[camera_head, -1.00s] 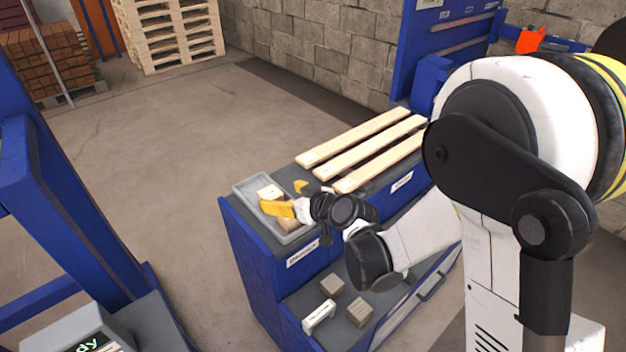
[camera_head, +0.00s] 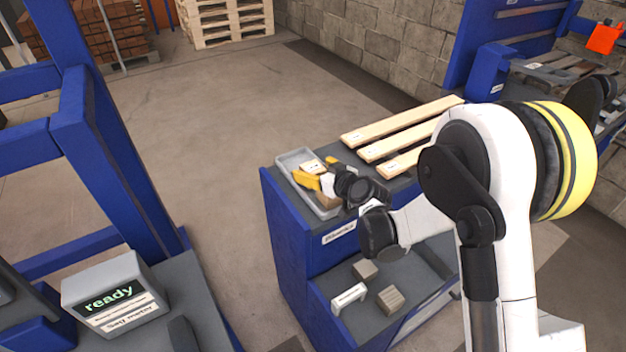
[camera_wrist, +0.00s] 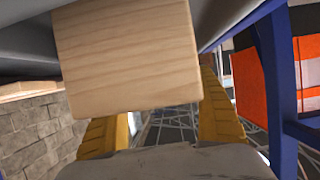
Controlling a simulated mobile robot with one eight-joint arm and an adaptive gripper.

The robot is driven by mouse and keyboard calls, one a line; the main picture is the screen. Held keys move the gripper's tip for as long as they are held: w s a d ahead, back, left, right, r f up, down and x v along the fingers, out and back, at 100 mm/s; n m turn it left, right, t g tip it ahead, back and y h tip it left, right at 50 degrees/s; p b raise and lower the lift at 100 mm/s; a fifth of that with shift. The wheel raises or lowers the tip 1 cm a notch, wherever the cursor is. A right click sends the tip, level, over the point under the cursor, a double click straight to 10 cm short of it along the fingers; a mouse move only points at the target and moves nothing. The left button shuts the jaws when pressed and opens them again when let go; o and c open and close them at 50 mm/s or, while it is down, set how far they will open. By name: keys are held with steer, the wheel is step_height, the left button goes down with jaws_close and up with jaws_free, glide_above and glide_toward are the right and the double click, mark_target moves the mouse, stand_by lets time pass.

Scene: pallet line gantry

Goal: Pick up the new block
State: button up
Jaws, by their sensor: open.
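A pale wooden block (camera_head: 312,166) lies in a grey tray (camera_head: 283,160) on the blue bench. A second, browner block (camera_head: 327,201) lies nearer the tray's front, partly hidden by my gripper. My gripper (camera_head: 318,170) is over the tray, its yellow fingers spread near the pale block. In the wrist view, a light wooden block (camera_wrist: 130,60) fills the upper middle, in front of my open gripper (camera_wrist: 163,118). It overlaps the left finger in the picture; I cannot tell whether they touch.
Wooden slats (camera_head: 390,140) lie on the bench top right of the tray. Two grey-brown blocks (camera_head: 365,270) (camera_head: 389,298) and a white labelled piece (camera_head: 348,297) are on the lower shelf. A box reading "ready" (camera_head: 116,292) stands at lower left. Open floor lies behind the bench.

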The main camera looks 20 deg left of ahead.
steer(key=shift+w+a+f, duration=0.1)
steer(key=shift+w+a, duration=0.1)
steer(key=shift+a, duration=0.05)
steer(key=c, duration=1.3)
